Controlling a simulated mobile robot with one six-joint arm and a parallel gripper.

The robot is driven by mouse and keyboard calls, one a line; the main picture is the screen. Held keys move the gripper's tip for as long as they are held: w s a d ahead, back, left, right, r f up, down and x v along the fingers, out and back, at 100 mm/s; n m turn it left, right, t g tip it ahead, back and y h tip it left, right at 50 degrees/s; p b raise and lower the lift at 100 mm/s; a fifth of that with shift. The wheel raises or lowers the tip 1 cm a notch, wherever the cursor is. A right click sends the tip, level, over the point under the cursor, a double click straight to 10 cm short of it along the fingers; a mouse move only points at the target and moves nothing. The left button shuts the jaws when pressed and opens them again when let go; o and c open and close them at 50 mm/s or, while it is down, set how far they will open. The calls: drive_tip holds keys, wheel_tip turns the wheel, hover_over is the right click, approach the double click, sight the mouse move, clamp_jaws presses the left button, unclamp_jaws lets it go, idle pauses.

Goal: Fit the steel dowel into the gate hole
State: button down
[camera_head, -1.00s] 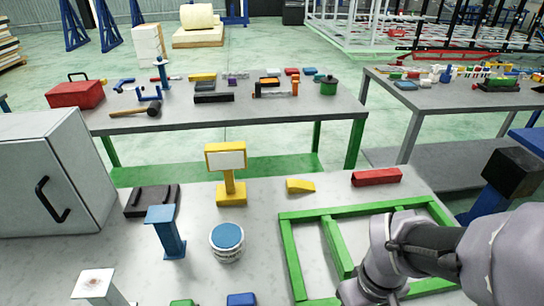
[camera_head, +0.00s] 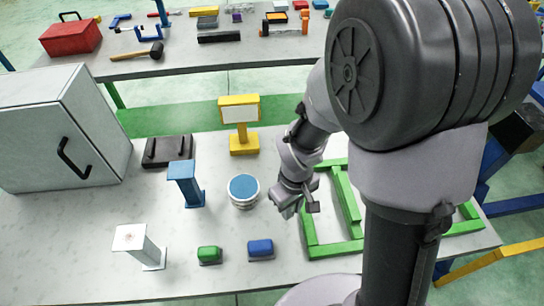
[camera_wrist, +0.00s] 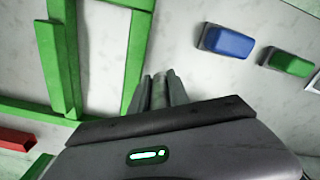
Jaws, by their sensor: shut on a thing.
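The gate, a green frame (camera_head: 335,249), lies flat on the grey worktable and is partly hidden behind my arm. It also fills the left of the wrist view (camera_wrist: 58,65). My gripper (camera_head: 300,207) is above the table beside the frame's left bar, pointing down. In the wrist view my gripper (camera_wrist: 160,82) is shut on a slim grey piece, the steel dowel (camera_wrist: 158,92), of which only a short length shows between the fingers. The dowel cannot be made out in the head view. I cannot make out the gate hole in either view.
A blue block (camera_head: 260,249) and a green block (camera_head: 209,255) lie near the table's front edge. A blue-topped round tin (camera_head: 243,191), a blue post (camera_head: 187,185), a white post (camera_head: 140,247) and a yellow stand (camera_head: 243,143) stand left of my gripper. A grey cabinet (camera_head: 60,130) is far left.

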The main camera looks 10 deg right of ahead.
drive_tip(key=w, duration=0.2)
drive_tip(key=w+a, duration=0.1)
drive_tip(key=w, duration=0.2)
drive_tip(key=w+a+f+b, duration=0.1)
drive_tip(key=w, duration=0.1)
drive_tip(key=shift+w, duration=0.3)
drive_tip(key=f, duration=0.1)
drive_tip(key=f+b, duration=0.2)
drive_tip(key=shift+w+f, duration=0.25)
drive_tip(key=shift+f, duration=0.1)
drive_tip(key=shift+r, duration=0.2)
drive_tip(key=shift+f, duration=0.15)
drive_tip(key=c, duration=1.6)
unclamp_jaws()
drive_tip(key=shift+f, duration=0.1)
drive_tip(key=shift+c, duration=0.2)
drive_tip(key=o, duration=0.4)
